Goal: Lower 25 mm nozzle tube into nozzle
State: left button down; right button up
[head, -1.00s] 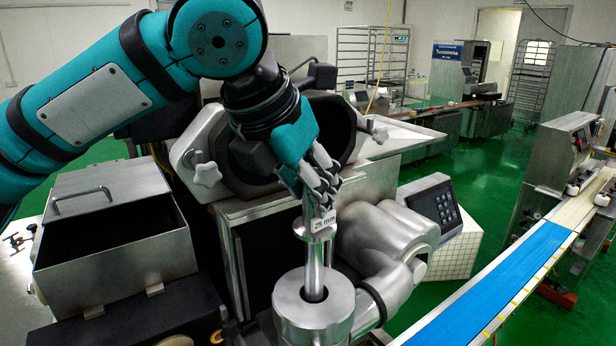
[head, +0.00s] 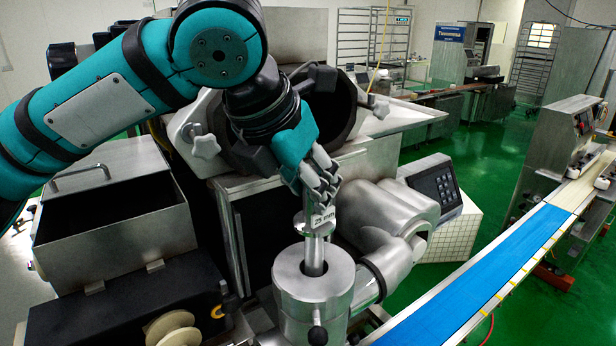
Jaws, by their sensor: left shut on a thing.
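The 25 mm nozzle tube (head: 314,254) is a shiny metal tube with a wide collar and a label at its top. My left gripper (head: 321,198) is shut on the tube's top, at the label, above the nozzle. The nozzle (head: 313,290) is a thick metal cylinder with a round hole in its top. The tube is upright and its lower end is inside the hole. The collar is still clear above the nozzle's rim. The tube's bottom end is hidden in the nozzle. My right gripper is not in view.
An open metal hopper box (head: 116,214) stands to the left. The machine's dark open bowl (head: 338,110) is behind my gripper. A control panel (head: 434,187) is to the right of the nozzle. A blue conveyor belt (head: 480,285) runs along the right.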

aim_at(305, 228)
pick_arm(q)
jog(key=shift+f+b, duration=1)
jog(key=shift+f, duration=2.9)
jog(key=c, duration=0.7)
grip_release()
jog(key=shift+s+a+r+p, duration=0.15)
jog(key=shift+s+r+p, duration=0.05)
jog(key=shift+r+p, duration=0.45)
jog(key=shift+p+v, duration=1.75)
jog(key=shift+v, duration=0.2)
jog(key=shift+s+a+r, duration=0.1)
jog(key=shift+s+a, duration=0.05)
jog(key=shift+v, duration=0.95)
